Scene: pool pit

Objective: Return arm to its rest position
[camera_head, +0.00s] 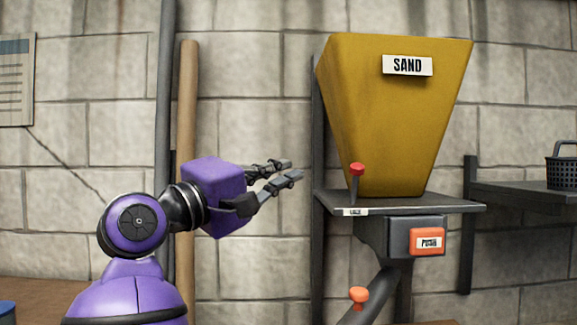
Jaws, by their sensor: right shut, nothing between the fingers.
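A dark basket (562,170) sits on a shelf at right. A wooden pole (186,120) stands behind my arm.

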